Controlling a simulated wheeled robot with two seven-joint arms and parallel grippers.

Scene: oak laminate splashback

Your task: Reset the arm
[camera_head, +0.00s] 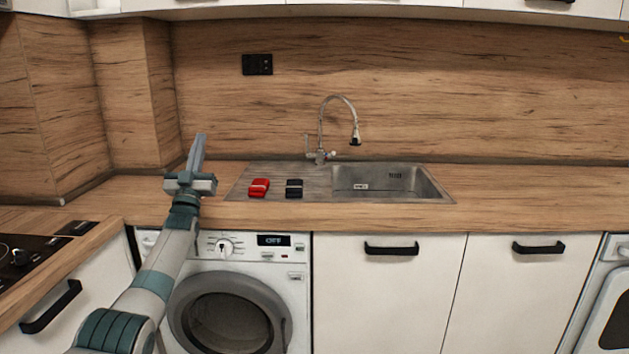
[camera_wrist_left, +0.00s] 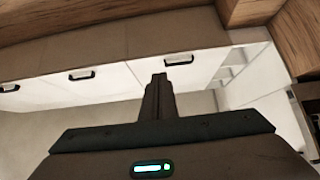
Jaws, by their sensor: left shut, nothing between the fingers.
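My left arm rises from the bottom left in the head view. Its left gripper (camera_head: 198,150) points upward in front of the counter, left of the sink unit. Its fingers are together with nothing between them. In the left wrist view the closed fingers of the left gripper (camera_wrist_left: 159,82) point toward the white cabinets (camera_wrist_left: 100,85), apart from them. My right gripper shows in neither view.
A red item (camera_head: 258,188) and a black item (camera_head: 294,188) lie on the sink's drainboard (camera_head: 330,194). The faucet (camera_head: 338,120) stands behind the basin (camera_head: 385,180). A washing machine (camera_head: 290,275) is below the counter. The counter (camera_head: 540,205) right of the sink is clear.

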